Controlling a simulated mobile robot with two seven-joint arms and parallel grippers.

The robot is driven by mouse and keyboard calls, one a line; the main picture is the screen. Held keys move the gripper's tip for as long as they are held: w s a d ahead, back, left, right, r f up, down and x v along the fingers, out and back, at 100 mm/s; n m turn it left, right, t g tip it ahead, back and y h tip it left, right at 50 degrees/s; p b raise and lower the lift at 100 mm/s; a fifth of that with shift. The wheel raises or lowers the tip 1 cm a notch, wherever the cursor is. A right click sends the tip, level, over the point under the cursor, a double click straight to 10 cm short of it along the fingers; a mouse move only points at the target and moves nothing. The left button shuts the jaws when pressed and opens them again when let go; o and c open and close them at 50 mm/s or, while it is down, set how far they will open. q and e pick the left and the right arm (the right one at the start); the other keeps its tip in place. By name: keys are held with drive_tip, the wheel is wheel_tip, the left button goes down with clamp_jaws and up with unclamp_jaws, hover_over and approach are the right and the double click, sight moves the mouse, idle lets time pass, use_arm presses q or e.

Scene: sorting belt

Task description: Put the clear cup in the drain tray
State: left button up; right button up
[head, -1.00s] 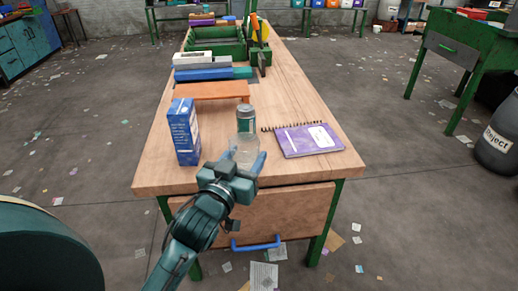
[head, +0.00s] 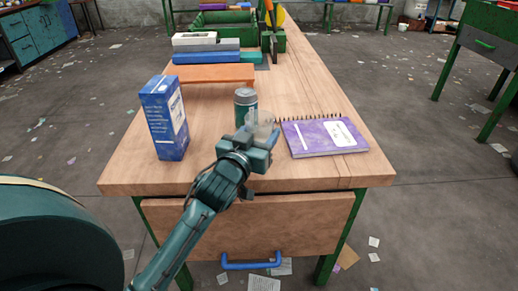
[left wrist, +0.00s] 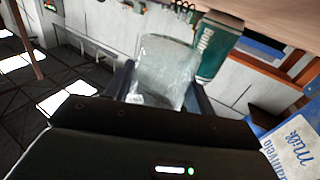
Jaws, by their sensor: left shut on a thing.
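My left gripper (head: 258,137) is shut on the clear cup (head: 262,121), holding it above the front of the wooden table. The left wrist view shows the see-through cup (left wrist: 165,65) between the two fingers of the gripper (left wrist: 160,88). I cannot tell which thing is the drain tray. My right gripper is not in view.
A blue milk carton (head: 163,118) stands at left on the table (head: 125,175). A purple spiral notebook (head: 325,136) lies at right. Behind are an orange-brown low shelf (head: 215,74), stacked blue and white pieces (head: 206,57) and a green open crate (head: 225,22). The right table strip is clear.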

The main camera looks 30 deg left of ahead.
use_arm(q)
drive_tip(key=shift+f+b, duration=0.4)
drive_tip(key=shift+f, duration=1.45)
drive_tip(key=shift+f, duration=0.1)
drive_tip(key=o, duration=1)
